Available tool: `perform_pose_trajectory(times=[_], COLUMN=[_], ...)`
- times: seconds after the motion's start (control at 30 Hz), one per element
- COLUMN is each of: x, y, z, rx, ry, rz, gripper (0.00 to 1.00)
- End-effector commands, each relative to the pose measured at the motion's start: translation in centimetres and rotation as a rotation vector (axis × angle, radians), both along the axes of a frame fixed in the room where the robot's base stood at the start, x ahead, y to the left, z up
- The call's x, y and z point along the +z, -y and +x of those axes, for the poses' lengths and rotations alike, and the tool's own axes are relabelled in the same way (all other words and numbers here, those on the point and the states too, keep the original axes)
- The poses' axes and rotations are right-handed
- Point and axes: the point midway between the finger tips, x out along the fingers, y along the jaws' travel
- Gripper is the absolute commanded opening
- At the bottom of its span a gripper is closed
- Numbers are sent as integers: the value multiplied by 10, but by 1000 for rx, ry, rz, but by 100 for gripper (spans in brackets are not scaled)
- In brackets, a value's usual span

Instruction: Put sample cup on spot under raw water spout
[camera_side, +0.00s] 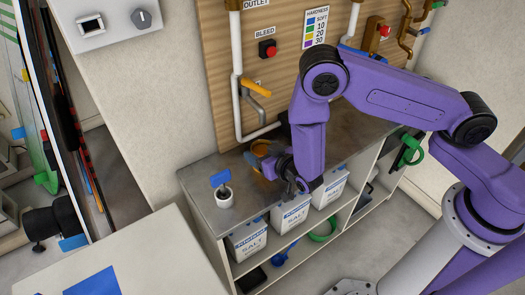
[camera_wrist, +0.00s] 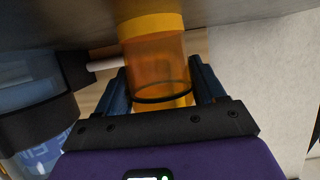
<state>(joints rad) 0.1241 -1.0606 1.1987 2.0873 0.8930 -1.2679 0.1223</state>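An orange translucent cup (camera_wrist: 155,60) with a yellow-orange band at one end fills the middle of the wrist view. In the side view the cup (camera_side: 261,148) is near the back of the grey counter, partly hidden by my gripper (camera_side: 284,170). In the wrist view my gripper (camera_wrist: 160,88) has one dark blue finger on each side of the cup, close to its walls. Contact with the cup cannot be made out. A grey spout pipe (camera_side: 256,108) with a yellow handle is on the wooden panel; no label identifies it as raw water. The spot below is not clearly visible.
Salt containers (camera_side: 290,215) sit on the shelf below. In the wrist view, a blue translucent vessel with a dark band (camera_wrist: 35,95) is left of the cup. The counter's left part is mostly clear.

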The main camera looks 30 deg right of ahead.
Motion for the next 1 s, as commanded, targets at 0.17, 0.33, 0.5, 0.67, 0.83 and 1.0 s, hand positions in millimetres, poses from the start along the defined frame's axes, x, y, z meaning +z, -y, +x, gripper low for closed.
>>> perform_pose_trajectory(times=[0.17,0.33,0.5,0.67,0.83,1.0], x=[0,0,5,14,28,40], y=[0,0,-1,-1,-1,-1], z=[0,0,-4,-27,-60,-88], rx=[0,0,2,5,7,7], ry=[-1,-1,-2,-2,-1,-1], rz=[0,0,-1,-2,-4,-3], gripper=[94,94,94,94,94,94])
